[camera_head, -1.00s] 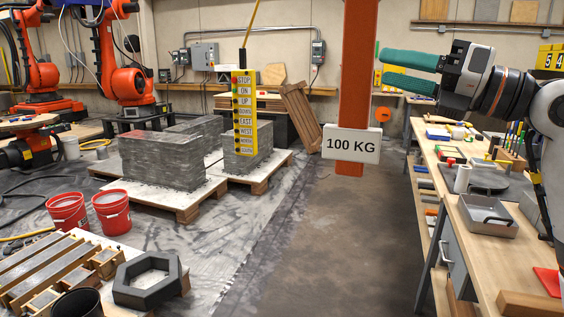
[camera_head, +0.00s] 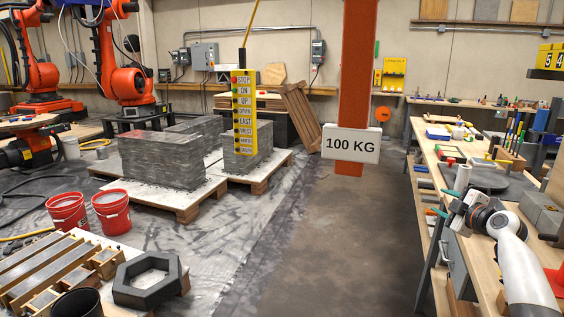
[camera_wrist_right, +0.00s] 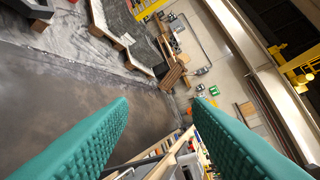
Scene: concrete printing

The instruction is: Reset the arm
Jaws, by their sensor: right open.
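My right gripper (camera_head: 444,202) is low at the right in the head view, beside the left edge of the wooden workbench (camera_head: 480,240). My white and grey right arm comes in from the lower right corner. In the wrist view the two teal fingers of the right gripper (camera_wrist_right: 161,102) are spread well apart with nothing between them. Beyond them show the floor, part of the bench and the far wall. My left gripper is not in view.
The bench holds a round grey plate (camera_head: 488,178), several tools and a grey block (camera_head: 540,212). Open floor (camera_head: 340,250) lies between the bench and the pallets.

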